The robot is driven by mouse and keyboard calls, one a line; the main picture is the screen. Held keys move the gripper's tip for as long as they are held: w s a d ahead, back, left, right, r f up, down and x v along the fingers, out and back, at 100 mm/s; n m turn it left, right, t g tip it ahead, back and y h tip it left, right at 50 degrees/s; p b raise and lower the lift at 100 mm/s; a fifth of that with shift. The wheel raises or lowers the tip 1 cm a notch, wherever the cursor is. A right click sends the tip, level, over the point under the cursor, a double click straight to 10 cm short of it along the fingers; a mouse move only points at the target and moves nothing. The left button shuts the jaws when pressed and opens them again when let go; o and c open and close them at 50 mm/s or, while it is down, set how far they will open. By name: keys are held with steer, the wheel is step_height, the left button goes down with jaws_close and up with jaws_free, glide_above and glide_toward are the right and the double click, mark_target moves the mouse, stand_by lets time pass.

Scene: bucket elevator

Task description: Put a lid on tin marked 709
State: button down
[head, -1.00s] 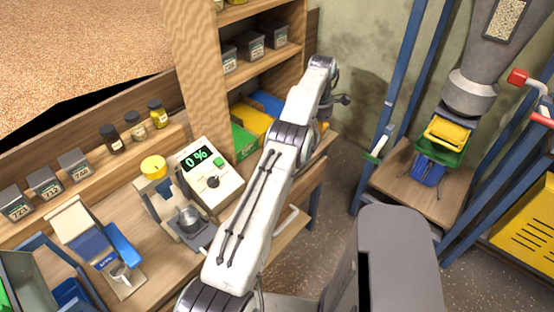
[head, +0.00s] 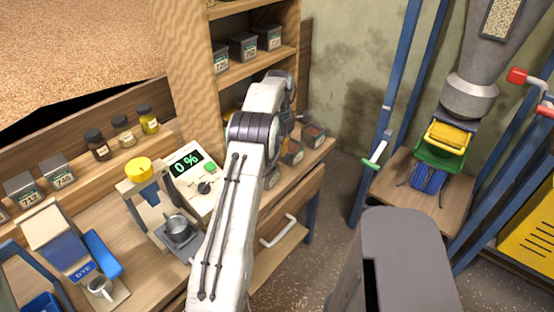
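Several open-topped grey tins with reddish contents stand at the right end of the bench, among them one tin (head: 313,135), a second tin (head: 292,153) and a third tin (head: 272,178) partly behind my arm. Their labels are too small to read, so I cannot tell which is 709. My arm reaches up over the bench. My gripper (head: 287,128) is at its far end, beside these tins, mostly hidden behind the arm; its fingers do not show clearly. I cannot make out a loose lid.
More labelled tins stand on the left ledge (head: 58,171) and wooden shelf (head: 243,47). A 0 % display box (head: 190,175), a stand with a metal cup (head: 178,229) and a dye dispenser (head: 75,245) fill the bench. A bucket elevator (head: 440,150) stands right.

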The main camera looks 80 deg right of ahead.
steer(key=shift+w+f, duration=0.25)
steer(key=shift+w, duration=0.1)
step_height(320, 180, down, 4)
steer(key=p, duration=0.4)
steer(key=shift+p, duration=0.3)
steer(key=shift+f+b, duration=0.55)
steer(key=shift+f, duration=0.1)
steer(key=c, duration=1.4)
jaws_free()
steer(key=shift+r, duration=0.15)
